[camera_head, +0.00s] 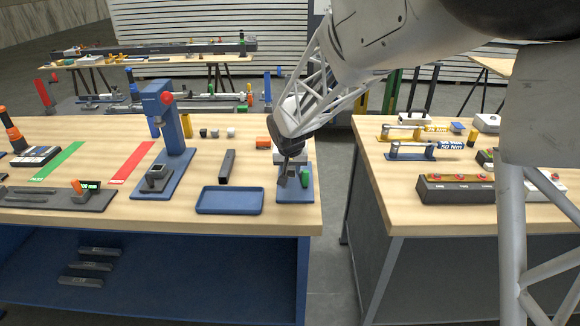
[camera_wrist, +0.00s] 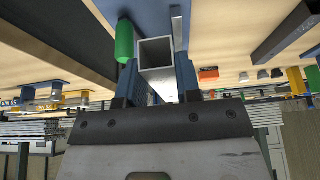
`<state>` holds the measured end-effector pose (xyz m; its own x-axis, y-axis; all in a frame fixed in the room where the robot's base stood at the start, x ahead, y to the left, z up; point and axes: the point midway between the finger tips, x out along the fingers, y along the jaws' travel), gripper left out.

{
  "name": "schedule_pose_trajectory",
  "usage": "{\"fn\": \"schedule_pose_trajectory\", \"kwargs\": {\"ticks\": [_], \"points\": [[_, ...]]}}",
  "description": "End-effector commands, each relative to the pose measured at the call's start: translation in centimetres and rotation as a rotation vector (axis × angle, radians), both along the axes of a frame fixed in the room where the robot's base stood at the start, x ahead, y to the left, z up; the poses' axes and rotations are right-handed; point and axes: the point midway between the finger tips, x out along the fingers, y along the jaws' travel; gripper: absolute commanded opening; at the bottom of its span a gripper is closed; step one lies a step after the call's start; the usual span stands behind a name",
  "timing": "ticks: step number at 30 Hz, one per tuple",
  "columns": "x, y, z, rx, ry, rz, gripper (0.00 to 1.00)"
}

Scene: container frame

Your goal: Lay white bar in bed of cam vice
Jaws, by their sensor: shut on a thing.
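My gripper (camera_head: 290,165) is low over the cam vice (camera_head: 296,195), a blue-based fixture with a green handle (camera_head: 304,178) at the right of the bench. In the wrist view my gripper (camera_wrist: 157,78) is shut on the white bar (camera_wrist: 161,84), a hollow square tube whose open end faces the camera. The vice's blue base (camera_wrist: 148,14), a grey upright plate (camera_wrist: 176,26) and the green handle (camera_wrist: 125,42) show close beyond the bar. I cannot tell whether the bar touches the bed. In the head view my gripper mostly hides the bar.
A blue tray (camera_head: 230,200) lies left of the vice, with a dark bar (camera_head: 227,166) behind it. A blue press (camera_head: 165,130) stands farther left. The bench's right edge is close to the vice.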

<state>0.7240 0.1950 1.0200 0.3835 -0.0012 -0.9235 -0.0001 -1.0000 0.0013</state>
Motion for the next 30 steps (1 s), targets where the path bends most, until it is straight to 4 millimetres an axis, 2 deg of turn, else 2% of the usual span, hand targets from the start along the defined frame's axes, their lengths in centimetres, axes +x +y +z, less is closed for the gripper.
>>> {"fn": "schedule_pose_trajectory", "kwargs": {"ticks": [8,30], "points": [[0.0,0.0,-0.8,-0.001,0.001,0.001,0.06],[0.0,0.0,-5.0,0.0,0.0,0.0,0.06]]}}
